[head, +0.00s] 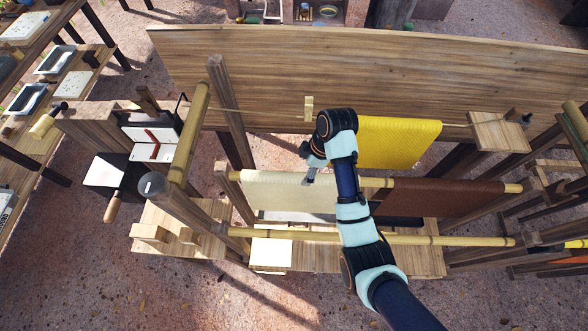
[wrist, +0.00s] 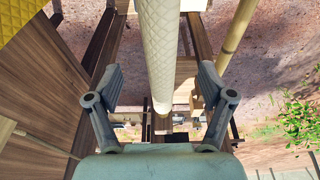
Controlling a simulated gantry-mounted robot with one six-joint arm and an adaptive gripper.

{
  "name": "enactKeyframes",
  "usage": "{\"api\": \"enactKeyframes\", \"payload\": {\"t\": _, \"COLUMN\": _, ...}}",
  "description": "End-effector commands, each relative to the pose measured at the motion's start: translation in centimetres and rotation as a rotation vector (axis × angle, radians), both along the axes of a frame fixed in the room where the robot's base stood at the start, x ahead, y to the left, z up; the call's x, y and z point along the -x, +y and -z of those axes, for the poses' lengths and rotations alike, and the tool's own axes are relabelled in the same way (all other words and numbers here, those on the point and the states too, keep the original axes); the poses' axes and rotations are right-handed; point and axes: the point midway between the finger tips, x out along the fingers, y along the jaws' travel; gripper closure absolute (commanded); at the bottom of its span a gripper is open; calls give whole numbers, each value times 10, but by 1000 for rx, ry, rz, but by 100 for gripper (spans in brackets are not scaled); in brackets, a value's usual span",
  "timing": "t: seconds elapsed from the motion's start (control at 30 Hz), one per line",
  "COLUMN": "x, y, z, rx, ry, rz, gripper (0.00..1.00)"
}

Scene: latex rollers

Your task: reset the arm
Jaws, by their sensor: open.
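My gripper (head: 309,165) hangs from my arm near the middle of the head view, beside the right part of a cream latex sheet (head: 283,192). In the wrist view my gripper (wrist: 162,85) is open, with its two fingers spread wide. The cream sheet (wrist: 160,45) shows there edge-on as a long quilted strip running between the fingers. In the head view the sheet hangs over a horizontal bamboo pole, and my arm covers part of that pole.
A yellow sheet (head: 398,142) hangs behind my arm and a brown sheet (head: 440,198) hangs to the right. A bamboo pole (head: 440,241) crosses in front. A wide wooden board (head: 400,75) lies behind. Wooden posts flank the sheets.

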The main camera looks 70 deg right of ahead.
Motion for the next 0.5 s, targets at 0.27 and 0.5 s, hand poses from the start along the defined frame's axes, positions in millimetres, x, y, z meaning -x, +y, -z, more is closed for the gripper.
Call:
{"api": "enactKeyframes", "payload": {"t": 0.27, "x": 0, "y": 0, "z": 0, "rx": 0, "ry": 0, "rz": 0, "gripper": 19}}
{"api": "enactKeyframes", "payload": {"t": 0.5, "x": -26, "y": 20, "z": -19, "rx": 44, "ry": -26, "rz": 18, "gripper": 19}}
